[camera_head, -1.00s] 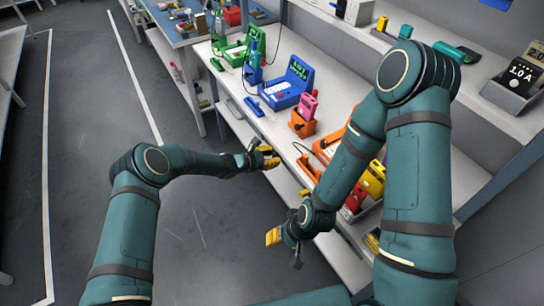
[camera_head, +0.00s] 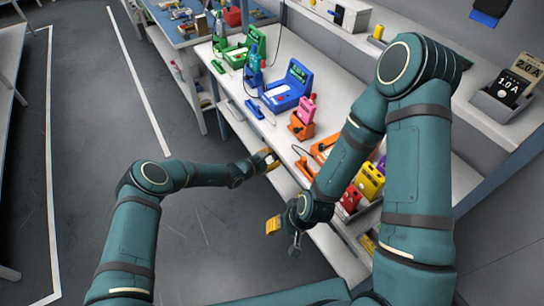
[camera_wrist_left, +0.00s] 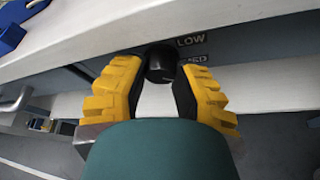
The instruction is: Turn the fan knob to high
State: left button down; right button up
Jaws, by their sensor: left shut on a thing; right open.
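The fan knob (camera_wrist_left: 160,64) is a small dark cylinder on the grey front panel under the bench edge in the left wrist view. Beside it are the labels LOW (camera_wrist_left: 190,41) and, partly covered by a finger, one that appears to be MED (camera_wrist_left: 198,60). A HIGH label does not show. My left gripper (camera_wrist_left: 160,80) has its yellow fingers on either side of the knob and is shut on it. In the head view, my left gripper (camera_head: 269,160) is at the bench's front edge and hides the knob. My right gripper (camera_head: 285,234) is open and empty, lower and to the right.
The white bench (camera_head: 283,138) holds a blue device (camera_head: 287,92), a green device (camera_head: 237,54), an orange holder (camera_head: 301,126) and a yellow box (camera_head: 369,182). The floor left of the bench is clear.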

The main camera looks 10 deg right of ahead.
pick_arm(q)
jog(key=c, duration=0.6)
grip_release()
jog(key=n+b, duration=0.1)
jog(key=b, duration=0.2)
jog(key=shift+f+g, duration=0.15)
jog(key=shift+g, duration=0.25)
jog(key=shift+w+n+b, duration=0.1)
jog(key=shift+n+b, duration=0.3)
jog(key=shift+b, duration=0.15)
jog(key=shift+n+g+h+b, duration=0.3)
jog(key=shift+n+g, duration=0.2)
jog(key=p+v, duration=0.2)
jog(key=v, duration=1.2)
jog(key=shift+d, duration=0.1)
